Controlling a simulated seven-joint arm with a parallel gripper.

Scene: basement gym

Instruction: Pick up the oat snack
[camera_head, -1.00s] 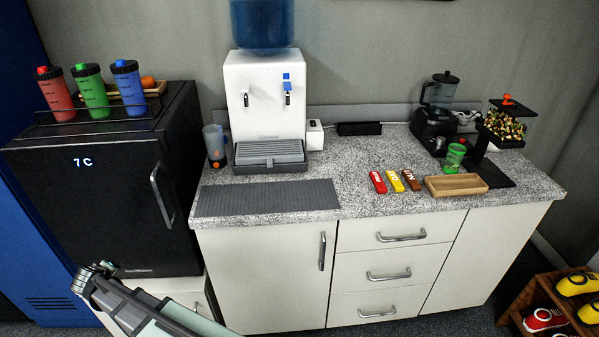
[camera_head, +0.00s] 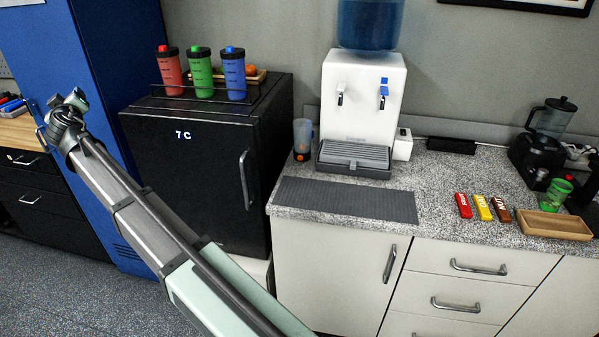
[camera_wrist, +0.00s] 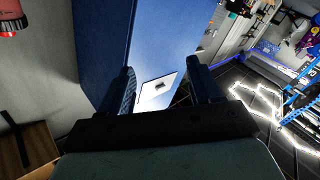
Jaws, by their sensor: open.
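The oat snack (camera_head: 483,207) is a yellow bar lying on the speckled counter, between a red bar (camera_head: 463,205) and a brown bar (camera_head: 500,208). My gripper (camera_head: 68,102) is raised at the left in the head view, in front of the blue cabinet and far from the bars. In the wrist view my gripper's two dark fingers (camera_wrist: 160,90) stand apart with nothing between them. The bars do not show in the wrist view.
A wooden tray (camera_head: 553,224) and a green cup (camera_head: 556,193) are right of the bars. A grey mat (camera_head: 345,201) and the water dispenser (camera_head: 361,110) are to the left. A black mini fridge (camera_head: 200,165) carries several bottles. Bare counter lies before the bars.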

